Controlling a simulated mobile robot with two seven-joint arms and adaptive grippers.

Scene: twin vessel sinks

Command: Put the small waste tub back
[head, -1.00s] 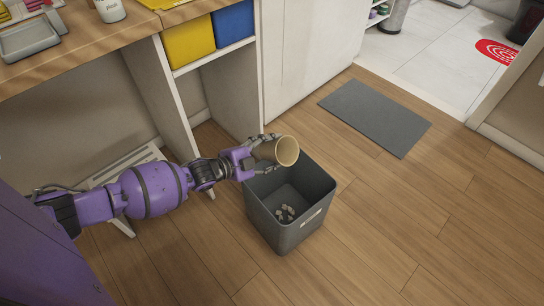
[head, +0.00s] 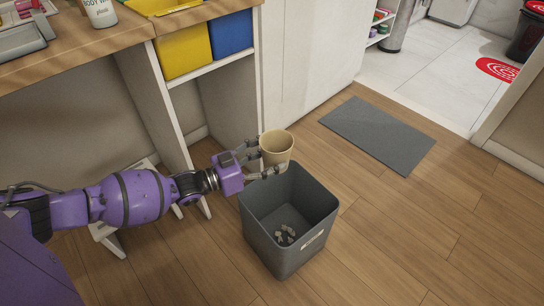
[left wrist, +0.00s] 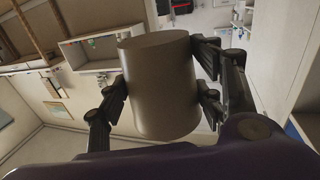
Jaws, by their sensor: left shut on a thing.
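The small waste tub (head: 277,147) is a tan, open-topped cup shape. In the left wrist view the tub (left wrist: 160,85) sits between the fingers of the left gripper (left wrist: 158,100), with fingers on both sides. The inside of the tub is mostly hidden. My right gripper is not in view.
A wooden counter (head: 95,52) with trays and a bottle (head: 100,12) is at the upper left. Yellow (head: 182,45) and blue (head: 231,32) boxes sit on a shelf under it. A grey mat (head: 378,135) lies on the floor. The floor at right is clear.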

